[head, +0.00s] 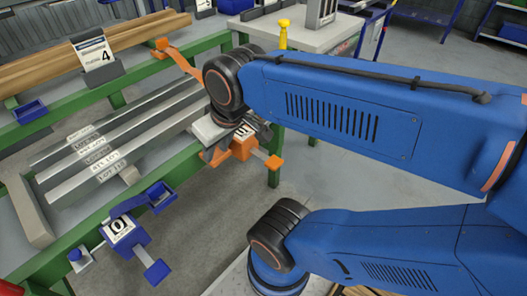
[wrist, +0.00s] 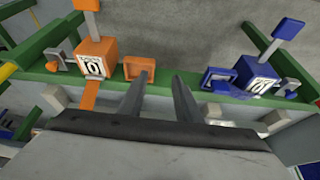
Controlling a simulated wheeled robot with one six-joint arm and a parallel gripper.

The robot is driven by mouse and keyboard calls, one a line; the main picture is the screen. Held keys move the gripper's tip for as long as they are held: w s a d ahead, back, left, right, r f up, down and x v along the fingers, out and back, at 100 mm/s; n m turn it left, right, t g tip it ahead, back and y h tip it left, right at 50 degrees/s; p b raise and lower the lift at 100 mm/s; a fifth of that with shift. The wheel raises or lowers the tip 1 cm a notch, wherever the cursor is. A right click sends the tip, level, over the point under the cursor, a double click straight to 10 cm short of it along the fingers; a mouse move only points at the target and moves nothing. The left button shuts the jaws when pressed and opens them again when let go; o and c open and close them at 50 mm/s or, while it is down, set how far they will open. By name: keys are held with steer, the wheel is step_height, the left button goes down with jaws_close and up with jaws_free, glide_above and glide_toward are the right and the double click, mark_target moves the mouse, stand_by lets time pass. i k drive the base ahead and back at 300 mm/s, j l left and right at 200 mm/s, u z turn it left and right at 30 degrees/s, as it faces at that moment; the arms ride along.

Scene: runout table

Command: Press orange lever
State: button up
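The orange lever (head: 274,162) ends in a small block on a short arm at the right of an orange box (head: 243,147). The box is fixed to the green table edge, partly hidden behind my wrist. In the wrist view the orange lever (wrist: 88,5) is at the top left, cut by the frame edge, above the orange box (wrist: 96,57) with its white label. My gripper (wrist: 160,82) is open, its two dark fingers apart with nothing seen between them. It points to the right of the orange box in that view. Whether it touches anything I cannot tell.
A blue box (head: 119,231) with a blue lever (head: 156,271) is on the same green rail. An orange tray (wrist: 138,68) and a blue tray (wrist: 218,80) sit between the boxes. Grey bars (head: 120,150) lie on the table. Bare floor is beside the levers.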

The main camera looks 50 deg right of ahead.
mark_target(272, 163)
steer(key=k, duration=1.15)
